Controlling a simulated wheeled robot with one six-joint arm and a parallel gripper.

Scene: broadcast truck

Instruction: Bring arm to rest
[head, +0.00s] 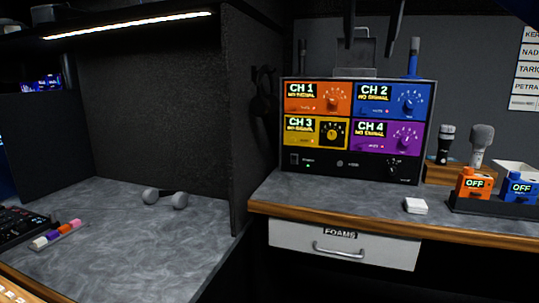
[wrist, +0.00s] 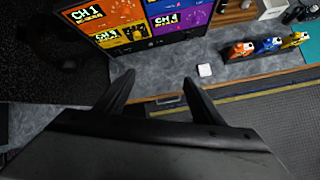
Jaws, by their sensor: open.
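My gripper (wrist: 158,80) shows in the wrist view with its two dark fingers spread apart and nothing between them. In the head view its fingers (head: 371,45) hang down from the top edge, in front of the wall above the channel receiver. The gripper is open and empty, and touches nothing that I can see. Most of my arm is out of view.
The receiver (head: 357,132) with coloured channel panels stands on the right counter (head: 330,200). A small white case (head: 416,206), microphones and a rack (head: 490,206) of coloured packs are to its right. A closed FOAMS drawer (head: 343,246) is below.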

